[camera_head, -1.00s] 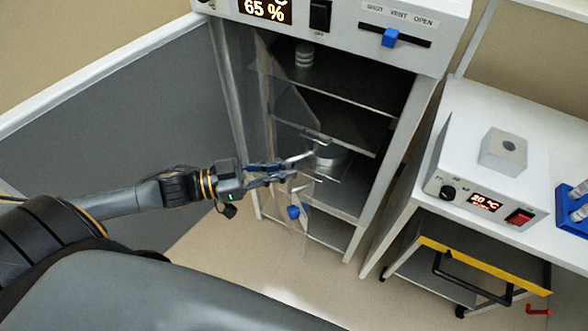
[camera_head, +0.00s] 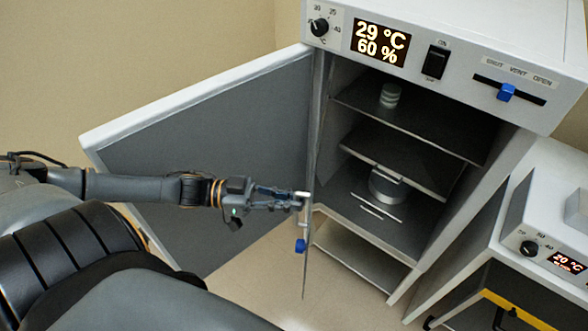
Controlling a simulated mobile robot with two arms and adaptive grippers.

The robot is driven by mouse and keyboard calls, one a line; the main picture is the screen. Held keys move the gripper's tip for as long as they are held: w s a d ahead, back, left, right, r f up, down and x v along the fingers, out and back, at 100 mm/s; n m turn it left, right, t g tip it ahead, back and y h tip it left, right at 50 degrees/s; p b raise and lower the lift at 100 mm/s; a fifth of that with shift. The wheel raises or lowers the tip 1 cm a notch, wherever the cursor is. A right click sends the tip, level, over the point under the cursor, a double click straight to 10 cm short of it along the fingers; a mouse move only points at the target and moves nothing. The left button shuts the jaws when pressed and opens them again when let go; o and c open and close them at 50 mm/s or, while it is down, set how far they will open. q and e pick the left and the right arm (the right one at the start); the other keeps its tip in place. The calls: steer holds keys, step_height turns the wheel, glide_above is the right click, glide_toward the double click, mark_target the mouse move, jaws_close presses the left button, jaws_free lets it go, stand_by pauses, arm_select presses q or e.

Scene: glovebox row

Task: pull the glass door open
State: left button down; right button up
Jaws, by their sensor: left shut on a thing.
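The glass door (camera_head: 305,270) of the incubator cabinet stands open and shows almost edge-on as a thin line, with a blue knob (camera_head: 300,246) low on it. My left gripper (camera_head: 300,200) is shut on the door's pale handle (camera_head: 303,195), which its fingers partly hide. The grey outer door (camera_head: 215,150) stands wide open to the left, behind my left arm. My right gripper is not in view.
Inside the cabinet are dark shelves (camera_head: 400,155), a stack of pale dishes (camera_head: 390,95) and a round metal pot (camera_head: 387,187). A bench with a white heater box (camera_head: 545,225) stands at the right. Floor is clear below the glass door.

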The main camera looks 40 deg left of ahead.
arm_select(q)
steer(key=shift+w+a+r, duration=0.15)
steer(key=shift+w, duration=0.05)
steer(key=c, duration=1.4)
jaws_free()
steer(key=shift+w, duration=0.15)
steer(key=shift+v, duration=4.05)
